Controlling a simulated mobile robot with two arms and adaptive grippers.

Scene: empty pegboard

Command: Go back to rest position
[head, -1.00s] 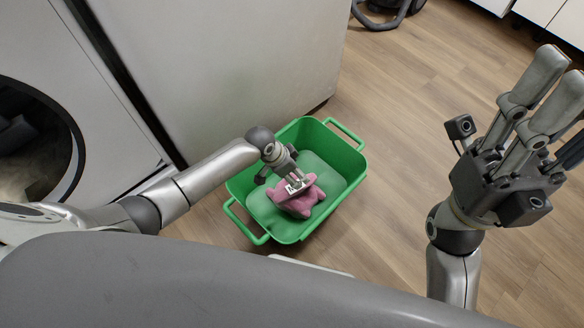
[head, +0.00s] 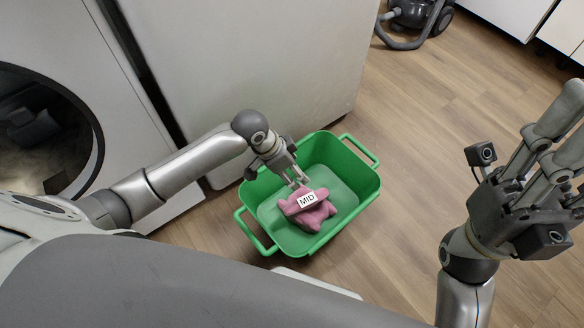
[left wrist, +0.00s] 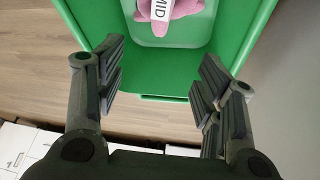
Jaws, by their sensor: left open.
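My left gripper (head: 292,174) is open and empty, just above a pink soft item (head: 320,214) with a white tag reading "MID". The pink item lies in the green basket (head: 347,205) on the floor. In the left wrist view, my spread left fingers (left wrist: 163,62) have nothing between their tips, and the pink item (left wrist: 180,8) is beyond them at the top edge, partly cut off. My right gripper (head: 565,125) is raised at the right edge, partly out of frame; its jaw opening is not clear.
A white appliance with a round dark door (head: 40,135) stands at left, beside a pale cabinet (head: 235,60) behind the basket. A vacuum cleaner (head: 420,17) is at the top. The wooden floor (head: 430,110) right of the basket is clear.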

